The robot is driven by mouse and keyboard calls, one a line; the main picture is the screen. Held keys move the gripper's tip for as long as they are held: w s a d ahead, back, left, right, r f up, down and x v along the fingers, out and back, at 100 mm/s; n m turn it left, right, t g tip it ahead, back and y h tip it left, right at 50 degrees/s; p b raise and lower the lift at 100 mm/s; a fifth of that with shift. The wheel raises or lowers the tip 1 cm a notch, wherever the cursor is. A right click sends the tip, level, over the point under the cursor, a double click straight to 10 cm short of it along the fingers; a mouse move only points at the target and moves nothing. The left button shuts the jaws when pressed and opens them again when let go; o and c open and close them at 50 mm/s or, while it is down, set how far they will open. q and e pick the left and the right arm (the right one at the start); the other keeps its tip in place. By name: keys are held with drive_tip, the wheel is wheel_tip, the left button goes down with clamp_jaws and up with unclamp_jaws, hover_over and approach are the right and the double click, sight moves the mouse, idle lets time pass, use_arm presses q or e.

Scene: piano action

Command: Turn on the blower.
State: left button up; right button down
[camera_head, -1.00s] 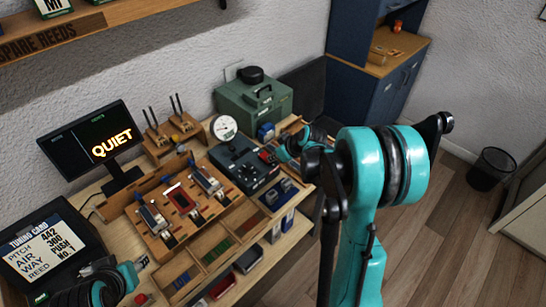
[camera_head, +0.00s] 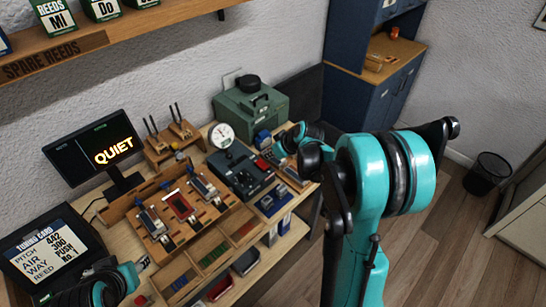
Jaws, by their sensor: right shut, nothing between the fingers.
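A green box (camera_head: 238,112) with a black round cap stands at the back of the bench. It looks like the blower, but no label reads. In front of it is a dark control unit (camera_head: 236,177) with a white round gauge (camera_head: 221,135) behind it and a red part (camera_head: 262,165) at its right end. My right gripper (camera_head: 277,150) is shut and empty, close above and behind the red part. Whether it touches anything cannot be told. My left arm shows at the lower left, with its gripper (camera_head: 128,276) partly in view and its fingers unclear.
A monitor (camera_head: 92,150) reads QUIET. A wooden rack with metal reed pieces (camera_head: 180,206) fills the bench middle. A tuning card screen (camera_head: 45,250) stands at the left. Compartments (camera_head: 212,257) line the front edge. A reed shelf (camera_head: 120,30) hangs above.

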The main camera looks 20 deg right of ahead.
drive_tip(key=s+d+r+p, duration=0.1)
drive_tip(key=s+d+r, duration=0.1)
drive_tip(key=s+r, duration=0.3)
drive_tip(key=shift+s+d+r+p, duration=0.25)
drive_tip(key=shift+s+r+p, duration=0.1)
drive_tip(key=shift+s, duration=0.75)
drive_tip(key=shift+f, duration=0.1)
drive_tip(key=s+a+f+m+h+b, duration=0.1)
drive_tip(key=s+a+m+b, duration=0.1)
drive_tip(key=s+a, duration=0.4)
drive_tip(key=s+a+f+m+h+b, duration=0.1)
drive_tip(key=s+a+b, duration=0.4)
drive_tip(key=s, duration=0.7)
drive_tip(key=shift+a+f+m, duration=0.15)
drive_tip(key=shift+a+m, duration=0.25)
drive_tip(key=shift+a, duration=0.75)
